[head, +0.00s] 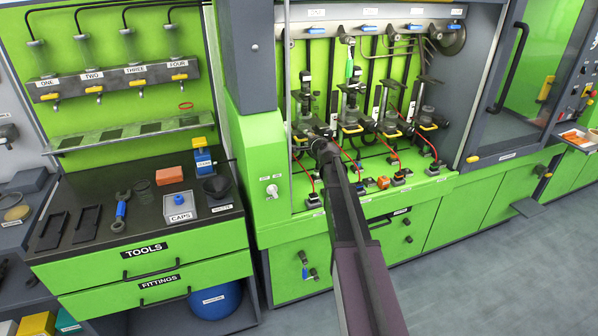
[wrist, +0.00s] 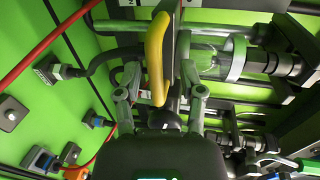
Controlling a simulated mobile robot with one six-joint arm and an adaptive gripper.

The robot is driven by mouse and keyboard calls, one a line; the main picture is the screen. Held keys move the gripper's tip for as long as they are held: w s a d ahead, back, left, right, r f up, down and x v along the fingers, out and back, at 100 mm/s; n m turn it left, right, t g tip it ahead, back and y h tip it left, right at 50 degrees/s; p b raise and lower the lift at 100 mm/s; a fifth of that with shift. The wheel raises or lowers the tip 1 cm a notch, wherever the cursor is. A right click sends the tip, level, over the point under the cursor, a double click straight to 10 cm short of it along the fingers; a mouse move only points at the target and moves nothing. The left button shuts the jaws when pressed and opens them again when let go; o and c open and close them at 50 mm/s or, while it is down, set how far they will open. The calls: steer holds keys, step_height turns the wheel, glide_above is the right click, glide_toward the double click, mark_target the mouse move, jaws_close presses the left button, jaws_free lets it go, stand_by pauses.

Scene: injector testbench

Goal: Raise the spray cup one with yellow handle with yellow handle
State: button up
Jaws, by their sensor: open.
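In the wrist view, the yellow handle (wrist: 155,55) stands between the two open fingers of my gripper (wrist: 159,80), with a gap on each side. The clear spray cup (wrist: 207,60) and its dark clamp parts are just to the right of the handle. In the head view, the leftmost spray station (head: 304,104), which I take as number one, stands at the left end of the bench row. My wrist is in front of its lower right part, and my fingers are hidden there.
More spray stations (head: 387,105) with yellow handles stand close by on the right. Red hoses (wrist: 45,45) and black connectors (wrist: 52,71) lie near my gripper. A workbench with a caps box (head: 180,207) is on the left. The floor (head: 470,270) is clear.

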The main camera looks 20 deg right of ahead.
steer(key=a+f+p+v, duration=0.1)
steer(key=f+p+v, duration=0.1)
steer(key=v, duration=1.2)
steer(key=s+a+f+n+g+y+b, duration=0.3)
steer(key=s+a+f+n+g+y, duration=0.2)
steer(key=s+a+f+n+g, duration=0.4)
steer(key=shift+s+a+f+n+g, duration=0.3)
steer(key=shift+s+a+f+n, duration=0.35)
steer(key=shift+a+f+n, duration=1.35)
steer(key=shift+a+r+m, duration=0.35)
steer(key=shift+r+m, duration=0.1)
steer(key=shift+m, duration=0.05)
